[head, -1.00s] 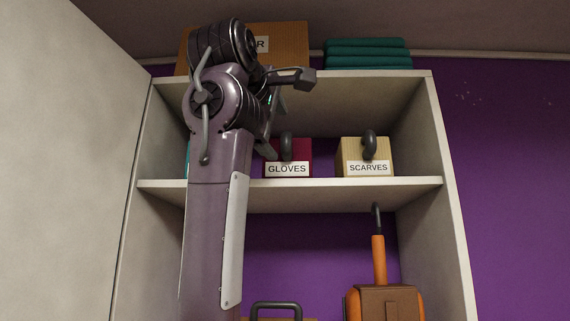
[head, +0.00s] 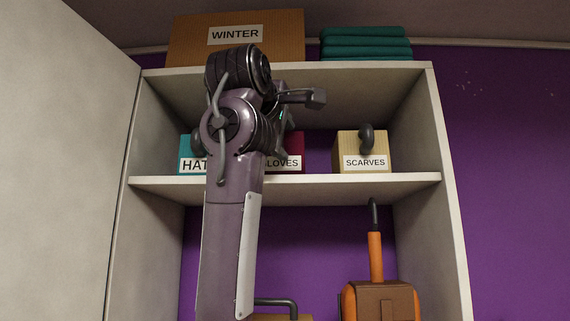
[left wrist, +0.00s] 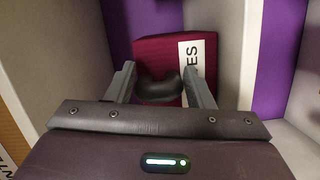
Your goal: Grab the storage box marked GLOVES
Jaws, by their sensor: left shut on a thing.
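The dark red GLOVES box (head: 294,144) sits on the middle shelf, its left part and handle hidden behind my left arm in the head view. In the left wrist view, the GLOVES box (left wrist: 157,50) has a white label on its right side, partly covered, and a dark curved handle (left wrist: 158,90). My left gripper (left wrist: 160,74) has a finger on each side of this handle and is shut on it. In the head view its fingertips are mostly hidden behind my wrist. My right gripper is not in view.
A teal box labelled HAT (head: 188,148), its label partly covered, stands to the left. The tan SCARVES box (head: 377,156) is to the right, with a gap between. Above are a WINTER box (head: 285,35) and folded teal cloths (head: 366,45). Shelf side walls (head: 447,180) bound the space.

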